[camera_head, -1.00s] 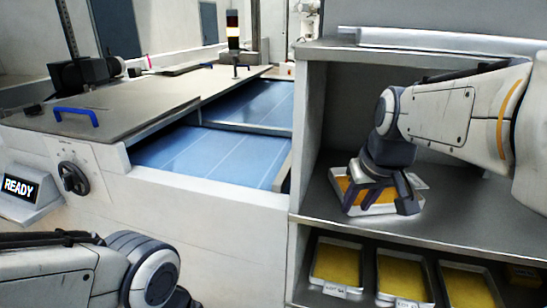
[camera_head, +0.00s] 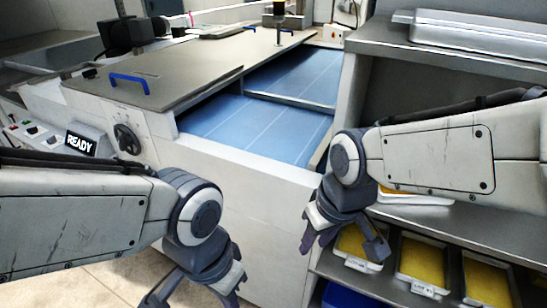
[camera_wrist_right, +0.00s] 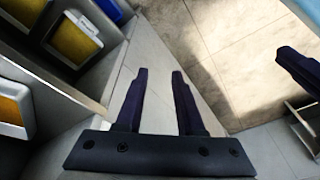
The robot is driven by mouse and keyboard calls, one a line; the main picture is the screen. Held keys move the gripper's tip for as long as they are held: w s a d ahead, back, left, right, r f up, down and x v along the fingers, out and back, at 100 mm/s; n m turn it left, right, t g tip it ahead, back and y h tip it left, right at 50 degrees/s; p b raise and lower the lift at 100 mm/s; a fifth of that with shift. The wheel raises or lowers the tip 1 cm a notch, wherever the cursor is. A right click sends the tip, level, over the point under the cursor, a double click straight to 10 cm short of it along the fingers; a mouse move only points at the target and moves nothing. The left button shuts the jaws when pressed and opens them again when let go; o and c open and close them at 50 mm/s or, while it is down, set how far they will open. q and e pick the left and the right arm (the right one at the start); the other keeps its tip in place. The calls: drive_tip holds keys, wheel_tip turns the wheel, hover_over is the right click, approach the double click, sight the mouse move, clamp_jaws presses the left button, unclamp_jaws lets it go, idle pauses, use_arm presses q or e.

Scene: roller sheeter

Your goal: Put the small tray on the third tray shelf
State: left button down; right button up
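A small tray (camera_head: 415,199) with a pale rim and yellow contents sits on the upper shelf (camera_head: 450,218) of the rack at the right, mostly hidden behind my right arm. My right gripper (camera_head: 341,245) is open and empty, in front of the rack. Below the upper shelf, several labelled trays with yellow contents, such as this one (camera_head: 425,262), stand in a row. My left gripper (camera_head: 195,297) is low at the bottom edge with its fingers apart, empty.
The sheeter with a blue belt (camera_head: 265,125) and a grey cover (camera_head: 165,75) stands at the left and behind. A blue object (camera_head: 345,297) is low under the lower trays. A metal tray (camera_head: 480,35) lies on top of the rack. Floor is open at the bottom left.

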drive_tip(key=s+a+f+n+g, duration=0.1)
drive_tip(key=s+a+n+g, duration=0.1)
drive_tip(key=s+a, duration=0.4)
drive_tip(key=shift+s+f+n, duration=0.4)
drive_tip(key=shift+s+n, duration=0.4)
drive_tip(key=shift+s, duration=0.4)
